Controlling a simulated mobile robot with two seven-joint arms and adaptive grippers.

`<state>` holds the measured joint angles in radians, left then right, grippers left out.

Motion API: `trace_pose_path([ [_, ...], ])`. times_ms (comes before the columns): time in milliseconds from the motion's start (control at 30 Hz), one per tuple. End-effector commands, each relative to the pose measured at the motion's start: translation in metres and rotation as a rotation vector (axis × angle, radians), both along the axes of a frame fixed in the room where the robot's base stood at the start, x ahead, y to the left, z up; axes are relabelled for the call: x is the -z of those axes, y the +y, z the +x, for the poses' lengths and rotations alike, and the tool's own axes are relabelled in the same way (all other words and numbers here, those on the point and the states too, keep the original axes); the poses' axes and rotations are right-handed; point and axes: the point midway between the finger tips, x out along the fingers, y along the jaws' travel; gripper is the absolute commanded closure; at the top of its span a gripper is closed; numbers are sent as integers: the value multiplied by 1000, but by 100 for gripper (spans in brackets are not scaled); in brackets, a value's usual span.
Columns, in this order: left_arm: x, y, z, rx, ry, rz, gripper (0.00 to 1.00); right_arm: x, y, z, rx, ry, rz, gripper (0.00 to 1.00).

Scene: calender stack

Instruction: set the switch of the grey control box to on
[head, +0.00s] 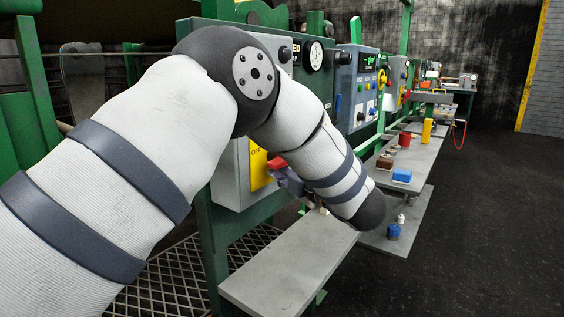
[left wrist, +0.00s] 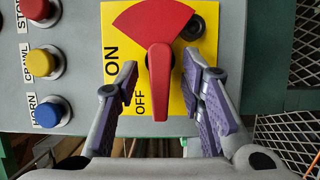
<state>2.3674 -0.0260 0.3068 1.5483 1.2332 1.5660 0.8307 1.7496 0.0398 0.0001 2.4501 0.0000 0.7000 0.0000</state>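The grey control box (head: 229,178) hangs on the green frame, partly hidden behind my left arm. Its yellow plate (left wrist: 120,70) carries the words ON and OFF. The switch is a red lever (left wrist: 159,80) with a red fan-shaped part (left wrist: 150,20) above it. In the left wrist view the lever points down, with its lower end beside the word OFF. My left gripper (left wrist: 165,105) is open, one finger on each side of the lever, with visible gaps. In the head view the gripper (head: 290,182) is at the red switch (head: 277,163). My right gripper is not in view.
Red STOP (left wrist: 35,8), yellow CRAWL (left wrist: 43,63) and blue HORN (left wrist: 49,112) buttons sit left of the plate in the left wrist view. A grey shelf (head: 280,275) lies below the box. More panels and shelves with small objects line the right; the floor beyond is clear.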

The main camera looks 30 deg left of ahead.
Motion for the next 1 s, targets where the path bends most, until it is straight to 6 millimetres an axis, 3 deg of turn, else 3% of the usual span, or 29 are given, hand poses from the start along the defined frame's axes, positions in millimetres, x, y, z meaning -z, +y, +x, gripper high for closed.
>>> trace_pose_path([
  [267, 0, 4, 2, 0, 0, 1, 64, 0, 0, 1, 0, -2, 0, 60],
  [433, 0, 3, 2, 0, 0, 1, 98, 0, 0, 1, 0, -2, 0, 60],
  [467, 0, 3, 2, 0, 0, 1, 100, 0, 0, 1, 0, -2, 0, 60],
  [1000, -2, 3, 2, 1, 40, 5, 100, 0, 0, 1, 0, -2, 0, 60],
])
